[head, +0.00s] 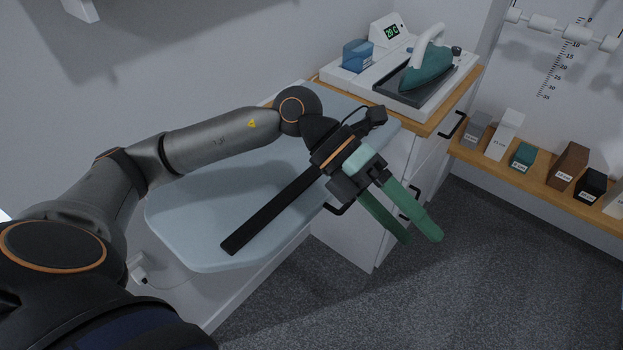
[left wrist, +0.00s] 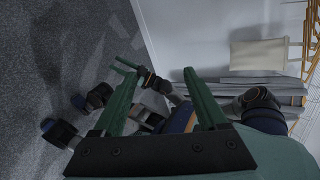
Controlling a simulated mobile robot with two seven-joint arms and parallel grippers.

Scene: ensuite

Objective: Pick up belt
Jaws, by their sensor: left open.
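The belt (head: 265,212) is a long, flat black strip. It lies slantwise across the pale blue ironing board (head: 190,205), and its upper right end runs behind my left gripper's wrist in the head view. My left gripper (head: 418,234) has green fingers that are spread apart and empty. They point down and to the right, past the board's right edge, beyond the belt. The left wrist view shows the open fingers (left wrist: 160,82) with no belt between them. Small green prongs beyond them look like my right gripper (left wrist: 126,66); their opening is unclear.
A white drawer cabinet with a wooden top (head: 437,118) stands behind the board, carrying a green iron (head: 428,68) and a blue container (head: 357,55). A wooden shelf (head: 545,178) with several small boxes runs along the right wall. Grey floor (head: 470,290) is clear in front.

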